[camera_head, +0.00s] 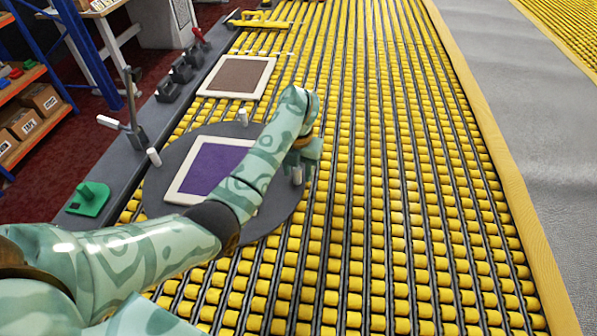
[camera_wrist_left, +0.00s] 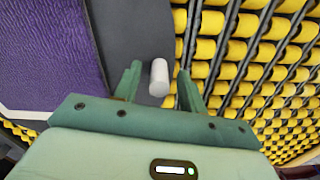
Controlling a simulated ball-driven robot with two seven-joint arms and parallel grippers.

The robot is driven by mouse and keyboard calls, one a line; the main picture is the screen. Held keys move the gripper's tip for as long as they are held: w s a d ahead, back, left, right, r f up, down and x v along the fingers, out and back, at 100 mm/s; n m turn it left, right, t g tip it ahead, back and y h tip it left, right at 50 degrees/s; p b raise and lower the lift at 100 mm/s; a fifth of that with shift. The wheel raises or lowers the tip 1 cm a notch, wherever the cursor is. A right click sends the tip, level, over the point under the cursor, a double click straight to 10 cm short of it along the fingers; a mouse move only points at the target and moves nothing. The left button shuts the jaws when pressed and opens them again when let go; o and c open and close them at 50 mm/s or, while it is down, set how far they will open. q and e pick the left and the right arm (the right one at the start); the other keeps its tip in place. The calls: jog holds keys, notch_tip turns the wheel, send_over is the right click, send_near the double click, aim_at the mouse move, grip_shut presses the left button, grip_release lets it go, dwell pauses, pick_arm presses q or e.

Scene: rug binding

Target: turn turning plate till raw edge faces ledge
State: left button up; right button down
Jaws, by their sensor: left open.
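The turning plate (camera_head: 163,180) is a dark grey disc with white pegs standing near its rim. On it lies a purple rug (camera_head: 208,168) with a cream border, partly hidden by my left arm. In the left wrist view, the rug's edge (camera_wrist_left: 97,50) nearest the gripper shows no cream strip and looks raw; it faces the rollers, away from the ledge. The ledge (camera_head: 115,170) runs along the left of the plate. My left gripper (camera_head: 302,160) is open at the plate's right rim, its fingers on either side of a white peg (camera_wrist_left: 159,78). My right gripper is out of view.
Yellow rollers (camera_head: 390,200) fill the table right of the plate. A brown rug with a cream border (camera_head: 238,77) lies beyond the plate. A green block (camera_head: 88,198) and a crank handle (camera_head: 128,120) sit on the ledge. Shelves with boxes (camera_head: 38,98) stand at left.

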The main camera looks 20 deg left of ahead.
pick_arm(q)
grip_shut()
jog(key=shift+s, duration=0.1)
